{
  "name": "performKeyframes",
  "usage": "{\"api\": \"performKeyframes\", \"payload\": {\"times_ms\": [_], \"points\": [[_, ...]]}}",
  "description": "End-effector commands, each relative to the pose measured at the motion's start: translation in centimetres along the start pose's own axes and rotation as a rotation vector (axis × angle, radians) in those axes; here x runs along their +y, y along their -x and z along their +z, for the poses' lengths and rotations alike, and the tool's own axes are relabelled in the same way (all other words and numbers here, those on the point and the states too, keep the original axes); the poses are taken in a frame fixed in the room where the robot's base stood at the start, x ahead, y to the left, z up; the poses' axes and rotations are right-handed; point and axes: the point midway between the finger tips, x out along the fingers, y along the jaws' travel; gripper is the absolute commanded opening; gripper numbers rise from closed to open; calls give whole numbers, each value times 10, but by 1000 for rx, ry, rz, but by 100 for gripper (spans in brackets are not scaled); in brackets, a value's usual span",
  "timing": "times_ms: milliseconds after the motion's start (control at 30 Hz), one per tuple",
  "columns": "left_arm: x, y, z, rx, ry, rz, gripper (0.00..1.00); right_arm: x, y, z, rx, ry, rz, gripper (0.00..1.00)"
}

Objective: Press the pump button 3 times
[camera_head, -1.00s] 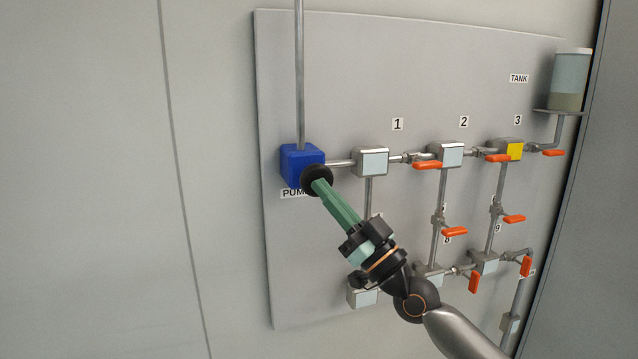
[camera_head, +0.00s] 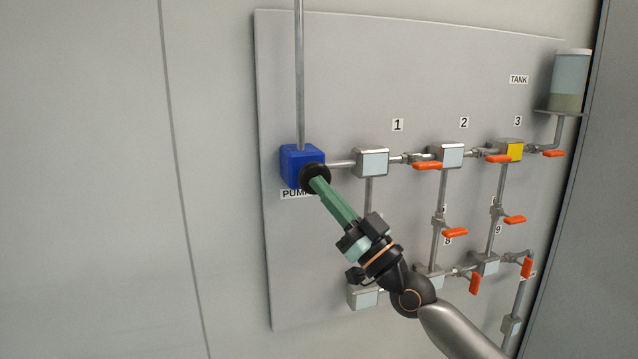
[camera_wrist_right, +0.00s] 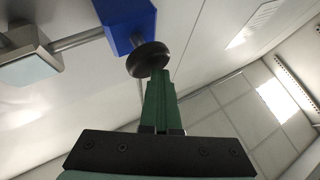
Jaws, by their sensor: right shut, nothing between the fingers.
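The pump is a blue box (camera_head: 300,163) on the wall panel, with a round black button (camera_head: 314,177) on its front. In the right wrist view the blue box (camera_wrist_right: 124,22) and black button (camera_wrist_right: 147,59) show near the top centre. My right gripper (camera_head: 318,185) has green fingers, shut and empty, with the tips at the button's face. In the right wrist view the fingertips (camera_wrist_right: 158,75) overlap the button's lower edge; whether they touch it I cannot tell. The PUMP label (camera_head: 296,194) is partly hidden behind the gripper. My left gripper is not in view.
The grey panel (camera_head: 300,270) carries pipes, grey boxes (camera_head: 371,162) and several orange valve handles (camera_head: 427,166) right of the pump. A tank (camera_head: 569,80) stands on a bracket at the upper right. The wall left of the panel is clear.

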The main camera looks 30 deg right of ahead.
Motion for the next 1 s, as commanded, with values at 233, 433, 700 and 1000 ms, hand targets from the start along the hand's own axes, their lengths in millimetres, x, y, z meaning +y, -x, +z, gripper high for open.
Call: {"api": "performKeyframes", "payload": {"times_ms": [233, 433, 700, 1000], "points": [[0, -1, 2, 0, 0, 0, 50, 2, -2, 2, -1, 1, 1, 0], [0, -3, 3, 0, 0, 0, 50, 4, -4, 3, -1, 1, 1, 0], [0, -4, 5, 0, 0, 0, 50, 5, -6, 5, -1, 2, 1, 0], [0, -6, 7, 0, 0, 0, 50, 7, -8, 7, -2, 1, 1, 0]]}}
